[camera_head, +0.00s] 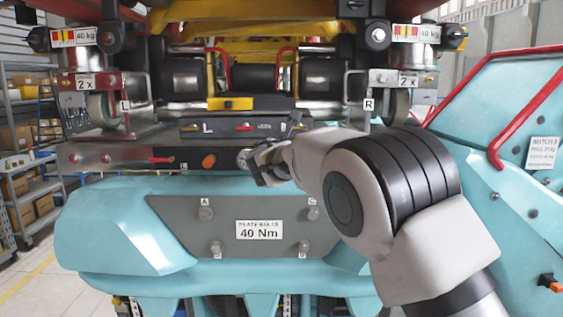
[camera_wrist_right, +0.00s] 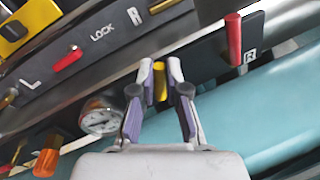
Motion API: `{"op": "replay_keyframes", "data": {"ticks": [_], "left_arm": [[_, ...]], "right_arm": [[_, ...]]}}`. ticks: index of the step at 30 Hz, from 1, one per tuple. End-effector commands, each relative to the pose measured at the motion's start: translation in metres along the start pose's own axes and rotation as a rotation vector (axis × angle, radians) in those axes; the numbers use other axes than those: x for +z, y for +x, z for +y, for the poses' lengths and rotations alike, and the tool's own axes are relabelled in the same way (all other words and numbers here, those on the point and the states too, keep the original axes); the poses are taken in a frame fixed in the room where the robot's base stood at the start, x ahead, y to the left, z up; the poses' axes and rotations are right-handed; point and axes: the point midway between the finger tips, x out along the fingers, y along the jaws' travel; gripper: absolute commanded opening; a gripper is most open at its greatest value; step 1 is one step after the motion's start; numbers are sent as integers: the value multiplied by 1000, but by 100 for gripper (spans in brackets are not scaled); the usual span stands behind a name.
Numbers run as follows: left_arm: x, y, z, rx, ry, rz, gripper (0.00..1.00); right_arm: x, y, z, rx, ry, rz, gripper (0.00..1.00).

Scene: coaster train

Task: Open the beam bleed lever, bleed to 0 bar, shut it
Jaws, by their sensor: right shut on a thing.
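My right gripper (camera_head: 264,168) is at the dark beam, just right of the round pressure gauge (camera_head: 243,158). In the right wrist view, the gripper's fingers (camera_wrist_right: 160,88) are shut on a short yellow handle (camera_wrist_right: 160,80), which appears to be the bleed lever. Its base is hidden behind the fingers. The white gauge dial (camera_wrist_right: 101,119) shows left of the fingers; its reading is too small to tell. An orange knob (camera_head: 208,161) sits left of the gauge and also shows in the right wrist view (camera_wrist_right: 46,162). My left gripper is not in view.
A red lever (camera_wrist_right: 234,40) marked R stands right of the gripper. A LOCK panel (camera_wrist_right: 104,40) with a red lever (camera_wrist_right: 67,59) lies above. A grey plate (camera_head: 165,205) marked 40 Nm with several bolts is below. A teal body with a red rail (camera_head: 500,130) stands at right.

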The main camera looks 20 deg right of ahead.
Motion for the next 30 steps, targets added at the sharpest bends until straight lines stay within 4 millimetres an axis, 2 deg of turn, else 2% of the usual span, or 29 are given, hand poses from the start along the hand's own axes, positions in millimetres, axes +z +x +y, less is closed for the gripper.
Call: {"op": "replay_keyframes", "data": {"ticks": [1, 6, 30], "left_arm": [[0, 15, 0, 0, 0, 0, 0], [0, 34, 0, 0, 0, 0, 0], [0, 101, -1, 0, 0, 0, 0]], "right_arm": [[-8, 1, -5, 0, 44, 9, 0], [-7, 3, -10, 0, 203, 43, 0], [-16, 6, -29, 2, 933, 187, 0]]}}
